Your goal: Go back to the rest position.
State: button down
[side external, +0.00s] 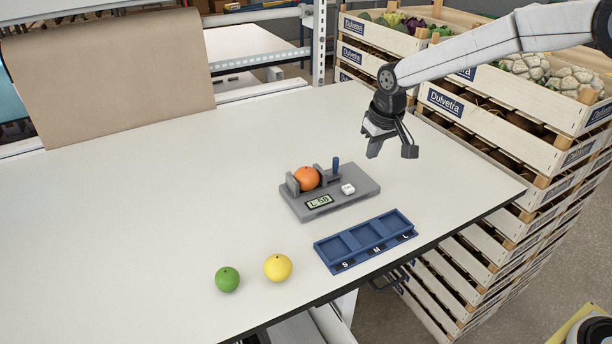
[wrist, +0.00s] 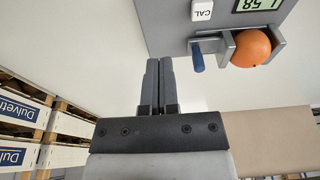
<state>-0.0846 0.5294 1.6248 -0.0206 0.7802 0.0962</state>
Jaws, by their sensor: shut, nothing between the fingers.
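My gripper (side external: 391,148) hangs in the air above the back right part of the white table, up and to the right of the grey measuring device. It is empty, and in the wrist view its two fingers (wrist: 158,64) stand close together. The grey device (side external: 332,206) holds an orange fruit (side external: 307,179) between two upright jaws and has a blue peg (side external: 336,164). The orange fruit also shows in the wrist view (wrist: 251,48), apart from my fingers.
A blue tray (side external: 345,263) with three compartments marked S, M, L lies in front of the device. A green fruit (side external: 227,279) and a yellow fruit (side external: 278,267) lie left of it. Stacked crates (side external: 480,118) stand beyond the table's right edge. The table's left part is clear.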

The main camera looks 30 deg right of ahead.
jog(key=s+d+f, duration=0.2)
jog(key=s, duration=1)
jog(key=s+d+f, duration=0.2)
jog(key=s, duration=1)
jog(key=shift+f, duration=0.4)
jog(key=shift+d, duration=0.1)
